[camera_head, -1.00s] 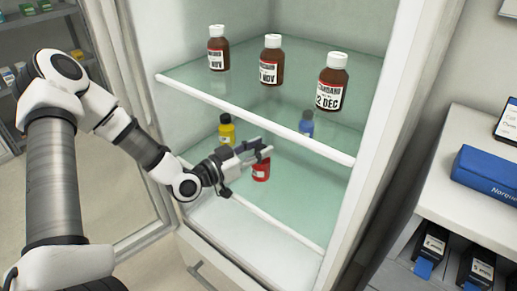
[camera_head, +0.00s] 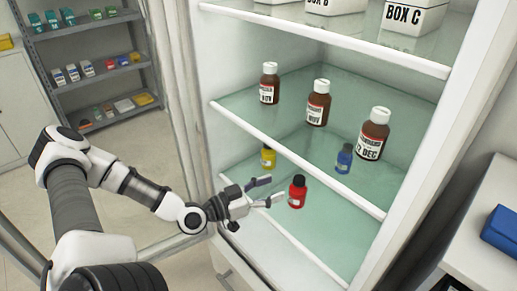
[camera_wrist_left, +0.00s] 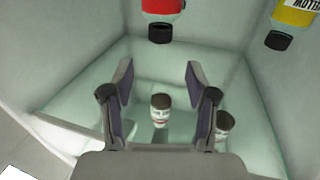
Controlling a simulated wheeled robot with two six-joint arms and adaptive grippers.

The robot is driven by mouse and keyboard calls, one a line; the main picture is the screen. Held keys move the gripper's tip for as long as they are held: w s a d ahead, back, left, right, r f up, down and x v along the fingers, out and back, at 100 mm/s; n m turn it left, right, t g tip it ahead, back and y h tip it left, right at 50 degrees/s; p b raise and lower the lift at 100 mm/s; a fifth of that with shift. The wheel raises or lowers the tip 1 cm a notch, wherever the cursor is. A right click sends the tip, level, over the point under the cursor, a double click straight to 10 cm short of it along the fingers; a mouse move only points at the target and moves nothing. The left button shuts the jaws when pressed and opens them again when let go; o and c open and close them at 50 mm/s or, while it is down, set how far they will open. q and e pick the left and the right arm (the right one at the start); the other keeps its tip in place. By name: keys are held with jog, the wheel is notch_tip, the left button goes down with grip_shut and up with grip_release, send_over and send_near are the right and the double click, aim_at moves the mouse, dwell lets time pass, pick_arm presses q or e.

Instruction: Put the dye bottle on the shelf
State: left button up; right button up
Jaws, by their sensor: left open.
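A red dye bottle (camera_head: 297,192) with a black cap stands upright on the lower glass shelf (camera_head: 318,228) of the open cabinet, near its front. It also shows in the left wrist view (camera_wrist_left: 162,8), at the top edge and cut off. My left gripper (camera_head: 268,190) is open and empty, just left of the red bottle and apart from it. A yellow bottle (camera_head: 268,157) and a blue bottle (camera_head: 344,159) stand farther back, below the upper glass shelf. The yellow one also shows in the left wrist view (camera_wrist_left: 293,14). My right gripper is out of view.
Brown bottles (camera_head: 318,103) with white caps stand on the upper glass shelf, whose white front edge (camera_head: 290,156) runs above my gripper. White boxes (camera_head: 416,15) sit on the shelf above. The open glass door is at left; a blue box (camera_head: 500,230) lies on the right counter.

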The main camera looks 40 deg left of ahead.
pick_arm(q)
jog(key=p+v, duration=0.2)
jog(key=v, duration=0.1)
jog(key=shift+s, duration=0.2)
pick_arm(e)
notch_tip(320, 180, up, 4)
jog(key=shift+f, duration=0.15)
